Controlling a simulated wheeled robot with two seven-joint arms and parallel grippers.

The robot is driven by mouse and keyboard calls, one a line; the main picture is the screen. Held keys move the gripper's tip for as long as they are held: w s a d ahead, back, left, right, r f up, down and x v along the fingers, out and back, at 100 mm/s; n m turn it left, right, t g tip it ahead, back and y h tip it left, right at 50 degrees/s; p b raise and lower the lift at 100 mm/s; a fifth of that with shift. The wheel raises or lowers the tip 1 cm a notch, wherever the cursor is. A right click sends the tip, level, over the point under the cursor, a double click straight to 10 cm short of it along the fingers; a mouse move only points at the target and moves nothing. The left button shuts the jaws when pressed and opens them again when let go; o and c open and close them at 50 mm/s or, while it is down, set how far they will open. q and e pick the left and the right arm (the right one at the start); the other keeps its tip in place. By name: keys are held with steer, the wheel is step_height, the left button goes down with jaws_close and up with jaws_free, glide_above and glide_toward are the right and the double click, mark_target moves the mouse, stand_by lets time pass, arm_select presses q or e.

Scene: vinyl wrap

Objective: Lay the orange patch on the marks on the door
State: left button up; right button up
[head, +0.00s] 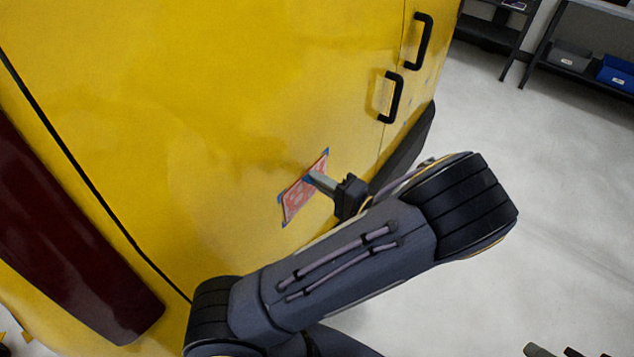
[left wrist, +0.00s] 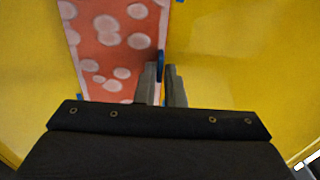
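The orange patch (head: 294,199) with pale round spots lies against the yellow door (head: 215,130), tilted in the head view. It also shows in the left wrist view (left wrist: 106,45). Blue marks show at its corners, one at the upper right (head: 326,153) and one at the left (head: 280,199). My left gripper (head: 314,177) is at the patch's right edge. In the left wrist view its fingers (left wrist: 162,82) are close together with a blue tab (left wrist: 161,65) of the patch between them. The fingers hide part of that edge. I cannot tell whether the whole patch touches the door.
Two black handles (head: 391,97) (head: 420,41) stand out from the yellow surface, up and right of the patch. A dark red panel (head: 70,235) is at the left. Shelves with a blue bin (head: 616,74) stand at the far right.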

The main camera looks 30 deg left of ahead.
arm_select(q)
steer(key=o, duration=0.4)
steer(key=shift+c, duration=0.2)
steer(key=s+d+b, duration=0.1)
steer(key=d+b, duration=0.1)
steer(key=d, duration=0.5)
steer(key=shift+d, duration=0.4)
